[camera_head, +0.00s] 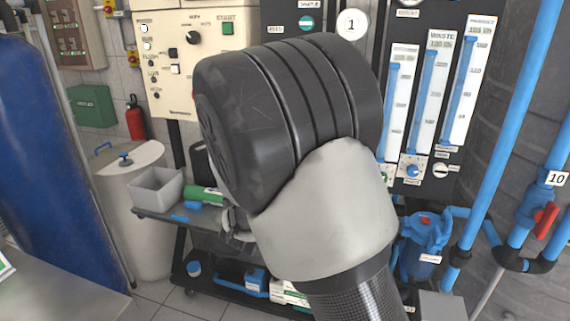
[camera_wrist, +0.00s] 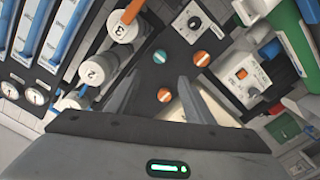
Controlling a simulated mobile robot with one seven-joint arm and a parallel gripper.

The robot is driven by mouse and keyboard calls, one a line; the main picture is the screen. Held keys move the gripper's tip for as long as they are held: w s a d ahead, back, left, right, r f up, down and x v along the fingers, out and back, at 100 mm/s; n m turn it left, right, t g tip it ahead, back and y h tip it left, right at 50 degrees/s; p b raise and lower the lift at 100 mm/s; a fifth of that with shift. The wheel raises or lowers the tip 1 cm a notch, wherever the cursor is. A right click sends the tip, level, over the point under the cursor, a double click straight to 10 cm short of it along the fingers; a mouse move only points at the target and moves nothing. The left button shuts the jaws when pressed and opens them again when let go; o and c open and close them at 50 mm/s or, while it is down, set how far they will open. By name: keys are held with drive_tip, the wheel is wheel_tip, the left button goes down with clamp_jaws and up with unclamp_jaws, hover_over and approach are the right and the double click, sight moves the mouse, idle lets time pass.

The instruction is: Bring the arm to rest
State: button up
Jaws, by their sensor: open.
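My arm (camera_head: 320,200) fills the middle of the head view, its large dark joint and pale link raised in front of the rack. My gripper (camera_wrist: 158,88) shows in the wrist view with its two grey fingers apart and nothing visible between them. In the head view the gripper is mostly hidden behind the arm; a small grey part shows at its left edge, too covered to tell its shape.
A cart (camera_head: 170,213) with a grey bin (camera_head: 155,190) stands left of my arm. Flowmeters (camera_head: 430,95) and blue pipes (camera_head: 505,125) rise at the right. A cream control box (camera_head: 185,60) is behind. A white tank (camera_head: 130,225) and blue cylinder (camera_head: 45,170) stand left.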

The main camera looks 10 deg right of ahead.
drive_tip(key=s+r+g+y, duration=0.45)
drive_tip(key=s+y, duration=0.45)
drive_tip(key=s, duration=0.3)
drive_tip(key=s+d+f+m+g+h, duration=0.1)
drive_tip(key=s+d+f+g, duration=0.15)
drive_tip(key=s, duration=0.85)
drive_tip(key=s+d+f+m+g+h, duration=0.1)
drive_tip(key=s+d+g, duration=0.3)
drive_tip(key=s, duration=0.7)
wheel_tip(320, 180, up, 19)
drive_tip(key=p, duration=1.8)
drive_tip(key=shift+s+d+f+p, duration=0.2)
drive_tip(key=shift+s+p, duration=0.05)
drive_tip(key=shift+p, duration=0.05)
